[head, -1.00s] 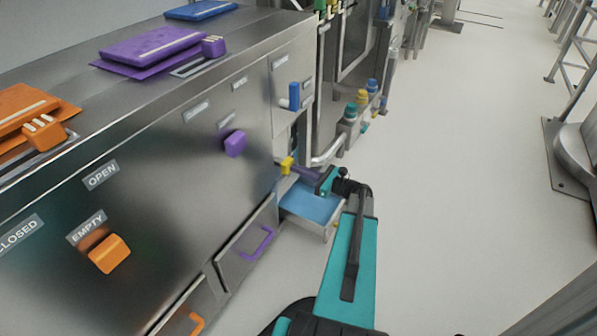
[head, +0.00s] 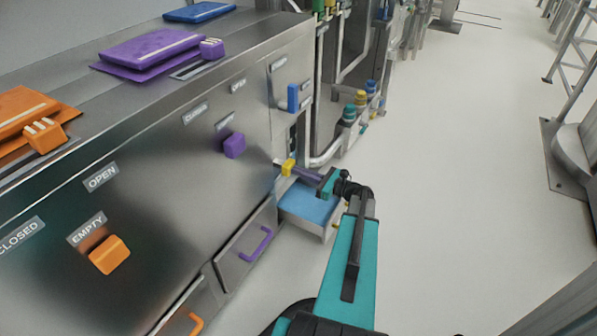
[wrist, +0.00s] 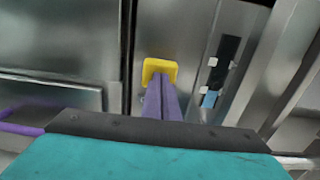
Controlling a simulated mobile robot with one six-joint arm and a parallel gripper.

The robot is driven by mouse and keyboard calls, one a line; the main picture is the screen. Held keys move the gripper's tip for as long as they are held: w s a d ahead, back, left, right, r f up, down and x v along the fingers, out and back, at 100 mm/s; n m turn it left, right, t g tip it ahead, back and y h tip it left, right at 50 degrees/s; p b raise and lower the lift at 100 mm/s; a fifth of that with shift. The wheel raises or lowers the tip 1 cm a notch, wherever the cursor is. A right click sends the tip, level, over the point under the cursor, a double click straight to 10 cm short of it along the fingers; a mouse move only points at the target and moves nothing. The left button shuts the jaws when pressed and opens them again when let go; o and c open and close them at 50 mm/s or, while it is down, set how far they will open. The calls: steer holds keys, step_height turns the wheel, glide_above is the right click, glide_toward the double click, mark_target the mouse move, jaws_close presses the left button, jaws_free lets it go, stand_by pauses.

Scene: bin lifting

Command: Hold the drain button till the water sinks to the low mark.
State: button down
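The yellow drain button (wrist: 160,70) stands on the steel front in the wrist view, and it also shows in the head view (head: 289,167). My gripper (wrist: 164,88) has its two purple fingers close together, with nothing visible between them. Their tips meet the lower part of the button's face; how far it is pushed in cannot be told. The gauge (wrist: 222,62), right of the button, is dark above with a short blue water column (wrist: 210,99) at its bottom. The water's top is about level with the lower white mark (wrist: 203,90).
An open drawer with a blue inside (head: 309,205) lies below my gripper. Purple (head: 234,145) and orange (head: 109,254) knobs stick out of the steel cabinet (head: 160,190). Bottles (head: 360,101) stand beyond.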

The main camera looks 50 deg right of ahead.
steer(key=p+v, duration=0.3)
steer(key=v, duration=1)
steer(key=shift+f, duration=0.1)
